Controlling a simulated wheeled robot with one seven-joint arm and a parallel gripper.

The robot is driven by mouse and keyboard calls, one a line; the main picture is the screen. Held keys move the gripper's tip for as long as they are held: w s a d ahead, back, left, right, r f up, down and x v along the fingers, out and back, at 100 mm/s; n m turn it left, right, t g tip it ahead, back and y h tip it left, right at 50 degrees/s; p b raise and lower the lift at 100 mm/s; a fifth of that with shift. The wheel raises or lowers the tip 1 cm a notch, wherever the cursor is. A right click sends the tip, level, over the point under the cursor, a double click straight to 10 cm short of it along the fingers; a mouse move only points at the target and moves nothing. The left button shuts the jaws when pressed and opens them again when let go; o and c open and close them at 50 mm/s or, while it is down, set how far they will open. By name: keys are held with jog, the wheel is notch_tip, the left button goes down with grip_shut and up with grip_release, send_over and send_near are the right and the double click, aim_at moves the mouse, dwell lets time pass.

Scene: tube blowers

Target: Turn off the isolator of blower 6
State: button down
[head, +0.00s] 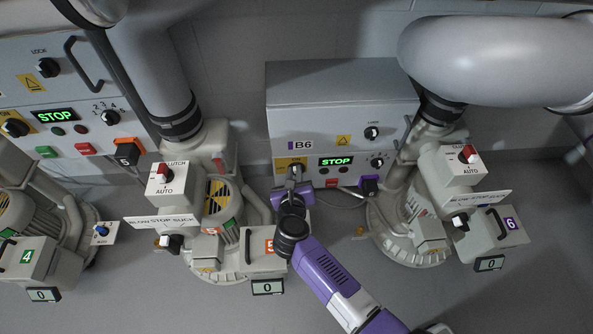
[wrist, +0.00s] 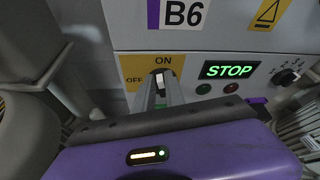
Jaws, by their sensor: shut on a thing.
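The blower 6 control box (head: 340,100), marked B6, stands at the centre of the head view. Its isolator plate (head: 283,163) is yellow, at the lower left of the box front. In the wrist view the plate (wrist: 138,78) reads ON at the top and OFF at the left. The isolator knob (wrist: 160,80) is dark with a pale mark and appears upright, toward ON. My gripper (head: 294,180) is at the plate, shut on the knob. My gripper's fingers (wrist: 168,94) hide the knob's lower part in the wrist view.
The box also carries a green STOP display (head: 336,161), small buttons and two selector knobs. Blower 5's unit (head: 215,215) stands close at left, and blower 6's unit (head: 415,215) at right. A cable hangs below the box.

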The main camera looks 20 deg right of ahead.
jog(key=n+h+b, duration=0.1)
jog(key=n, duration=0.1)
jog(key=a+f+n+h, duration=0.1)
jog(key=n, duration=0.1)
jog(key=a+n+h+b, duration=0.1)
jog(key=n+h, duration=0.1)
jog(key=shift+w+f+b, duration=0.25)
jog(key=shift+f+b, duration=0.05)
jog(key=shift+n, duration=0.3)
dwell(0.4)
jog(key=c, duration=1.4)
grip_release()
notch_tip(320, 180, up, 20)
jog(key=p, duration=1)
